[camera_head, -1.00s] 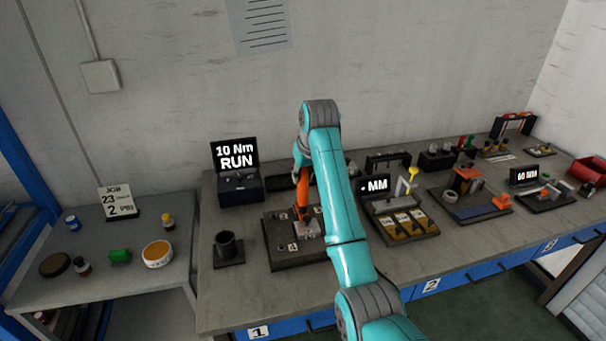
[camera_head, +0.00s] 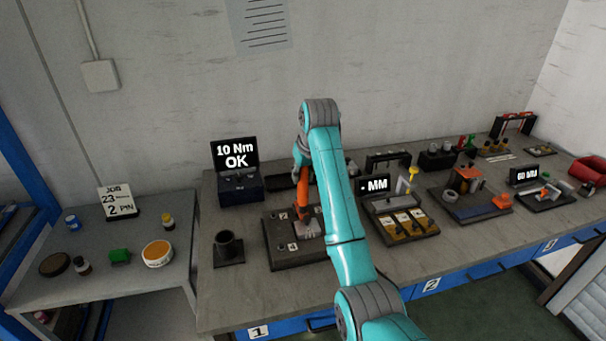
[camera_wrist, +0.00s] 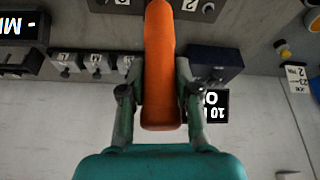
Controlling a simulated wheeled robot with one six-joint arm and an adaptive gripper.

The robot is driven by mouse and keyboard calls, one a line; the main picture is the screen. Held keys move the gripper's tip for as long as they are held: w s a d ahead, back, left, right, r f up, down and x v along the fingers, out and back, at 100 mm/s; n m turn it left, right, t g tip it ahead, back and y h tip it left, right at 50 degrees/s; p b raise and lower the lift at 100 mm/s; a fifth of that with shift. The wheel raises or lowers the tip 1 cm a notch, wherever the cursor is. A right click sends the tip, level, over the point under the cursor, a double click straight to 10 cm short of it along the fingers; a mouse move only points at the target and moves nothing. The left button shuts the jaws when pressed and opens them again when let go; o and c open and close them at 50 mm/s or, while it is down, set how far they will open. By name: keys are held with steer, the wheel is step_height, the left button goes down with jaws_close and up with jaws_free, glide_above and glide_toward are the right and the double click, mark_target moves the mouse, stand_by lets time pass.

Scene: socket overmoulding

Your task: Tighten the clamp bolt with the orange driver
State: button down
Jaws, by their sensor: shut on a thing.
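My gripper (camera_wrist: 160,92) is shut on the orange driver (camera_wrist: 160,60), with one finger on each side of its handle. In the head view the orange driver (camera_head: 303,188) stands nearly upright, its lower end over the light grey clamp block (camera_head: 307,231) on a dark fixture plate (camera_head: 283,258). The clamp bolt is too small or hidden, so I cannot tell whether the driver tip touches it. The torque display (camera_head: 236,154) behind the fixture reads "10 Nm OK".
A dark cup (camera_head: 228,246) stands left of the fixture. To the right are the "MM" gauge station (camera_head: 376,186) and further stations along the bench. A side table (camera_head: 120,280) at left holds small containers and a job card (camera_head: 118,202). My arm hides part of the bench.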

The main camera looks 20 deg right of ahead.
steer(key=shift+r, duration=2.5)
steer(key=shift+a, duration=0.1)
